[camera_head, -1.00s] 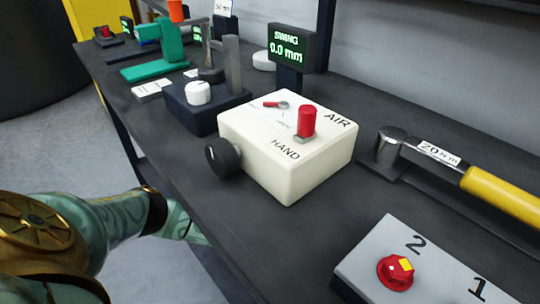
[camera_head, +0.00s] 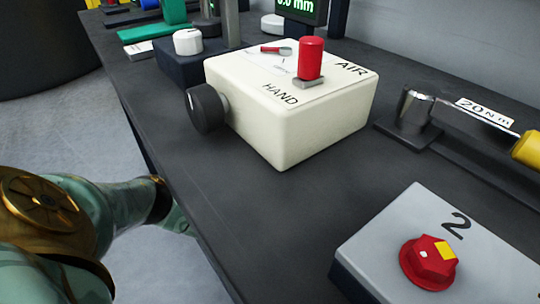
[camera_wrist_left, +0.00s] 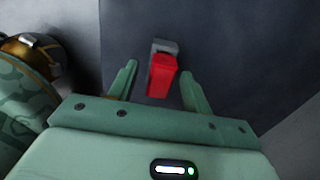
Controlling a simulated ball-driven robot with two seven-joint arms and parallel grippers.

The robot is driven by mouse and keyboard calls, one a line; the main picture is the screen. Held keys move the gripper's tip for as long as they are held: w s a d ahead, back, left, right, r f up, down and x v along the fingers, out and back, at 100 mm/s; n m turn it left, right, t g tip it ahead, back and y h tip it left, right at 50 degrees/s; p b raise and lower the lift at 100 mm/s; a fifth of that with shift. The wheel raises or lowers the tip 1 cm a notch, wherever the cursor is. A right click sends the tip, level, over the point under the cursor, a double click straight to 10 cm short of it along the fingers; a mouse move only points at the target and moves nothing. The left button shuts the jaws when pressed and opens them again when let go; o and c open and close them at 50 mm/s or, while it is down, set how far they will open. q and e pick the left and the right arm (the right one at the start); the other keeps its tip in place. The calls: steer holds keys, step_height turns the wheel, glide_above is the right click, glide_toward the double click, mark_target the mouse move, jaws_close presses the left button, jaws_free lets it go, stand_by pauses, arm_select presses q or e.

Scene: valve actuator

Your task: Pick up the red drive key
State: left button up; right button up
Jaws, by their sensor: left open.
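The red drive key (camera_wrist_left: 162,76) shows in the left wrist view as a red block-like grip with a grey end (camera_wrist_left: 165,46), against a dark surface. My left gripper (camera_wrist_left: 158,84) is open, with one green finger on each side of the red part. I cannot tell whether either finger touches it. I cannot make out this key in the head view. My right gripper is in neither view.
A cream box (camera_head: 290,125) marked AIR and HAND carries a red upright handle (camera_head: 311,58) and a black side knob (camera_head: 206,107). A grey box (camera_head: 385,240) with a red knob (camera_head: 428,263) stands front right. A torque wrench (camera_head: 415,108) lies behind. Dark bench between is clear.

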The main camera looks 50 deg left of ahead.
arm_select(q)
steer(key=shift+f, duration=0.15)
jaws_close()
